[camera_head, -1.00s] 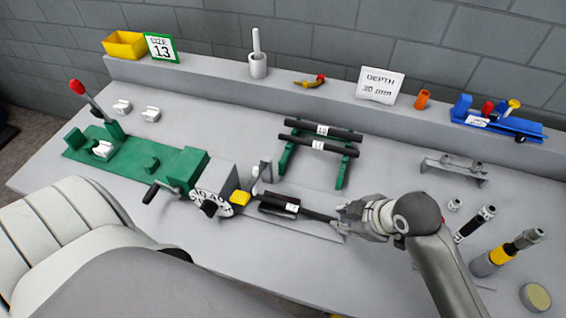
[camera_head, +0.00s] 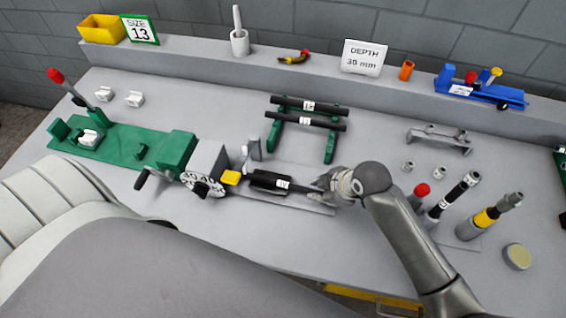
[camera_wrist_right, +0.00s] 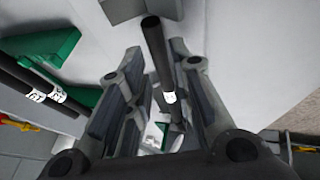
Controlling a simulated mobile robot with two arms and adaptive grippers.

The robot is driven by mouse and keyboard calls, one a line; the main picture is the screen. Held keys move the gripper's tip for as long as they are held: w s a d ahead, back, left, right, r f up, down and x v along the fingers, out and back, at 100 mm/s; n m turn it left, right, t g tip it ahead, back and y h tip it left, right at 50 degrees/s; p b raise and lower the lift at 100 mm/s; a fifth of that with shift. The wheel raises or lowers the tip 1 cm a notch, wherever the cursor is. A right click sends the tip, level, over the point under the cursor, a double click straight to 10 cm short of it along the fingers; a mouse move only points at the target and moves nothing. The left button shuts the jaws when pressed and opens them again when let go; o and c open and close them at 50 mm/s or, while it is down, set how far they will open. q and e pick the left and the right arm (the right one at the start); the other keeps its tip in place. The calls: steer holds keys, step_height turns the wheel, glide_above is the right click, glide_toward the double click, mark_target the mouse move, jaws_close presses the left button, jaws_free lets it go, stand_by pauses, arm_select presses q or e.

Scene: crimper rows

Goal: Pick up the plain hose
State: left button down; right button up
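A black hose (camera_head: 299,186) with a small white label lies along a low grey stand right of the green crimper's dial; its right end reaches my right gripper (camera_head: 330,184). In the right wrist view the hose (camera_wrist_right: 158,60) runs between the fingers of the right gripper (camera_wrist_right: 160,100). These fingers stand apart, with a gap beside the hose. Two more black hoses (camera_head: 290,117) lie across a green rack (camera_head: 330,150), each with a white label. The labels are too small to read, so I cannot tell which hose is plain. My left gripper is not in view.
A green crimper (camera_head: 120,148) with a dial (camera_head: 204,184) stands at left. Right of my arm stand a red-topped post (camera_head: 420,195), a black tool (camera_head: 452,195) and a yellow-banded tool (camera_head: 487,218). A grey bracket (camera_head: 440,141) and a blue device (camera_head: 490,92) are behind.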

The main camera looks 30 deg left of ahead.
mark_target(317, 191)
steer(key=shift+x, duration=1.65)
jaws_close()
steer(key=shift+r, duration=0.1)
